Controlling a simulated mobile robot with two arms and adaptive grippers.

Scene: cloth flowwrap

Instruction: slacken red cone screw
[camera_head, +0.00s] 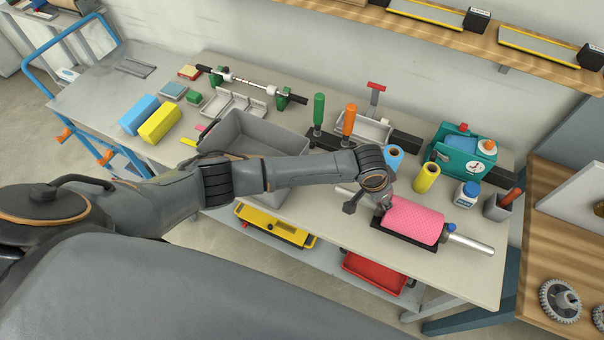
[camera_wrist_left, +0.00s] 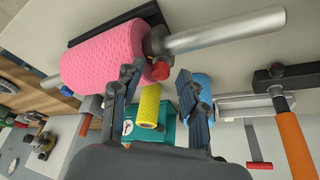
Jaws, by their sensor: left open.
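The red cone screw (camera_wrist_left: 160,70) sits on the dark cone at one end of the pink textured roll (camera_head: 413,220). In the left wrist view the pink roll (camera_wrist_left: 103,53) lies on a metal shaft (camera_wrist_left: 225,30). My left gripper (camera_wrist_left: 158,80) is open, its fingers on either side of the red screw in that view; I cannot tell whether they touch it. In the head view my left gripper (camera_head: 384,203) is at the roll's left end and hides the red screw. A blue screw (camera_head: 450,228) shows at the roll's other end. My right gripper is not in view.
Blue (camera_head: 394,158) and yellow (camera_head: 426,177) rolls stand behind the pink roll. An orange-handled tool (camera_head: 349,121) and grey bin (camera_head: 254,137) are further left.

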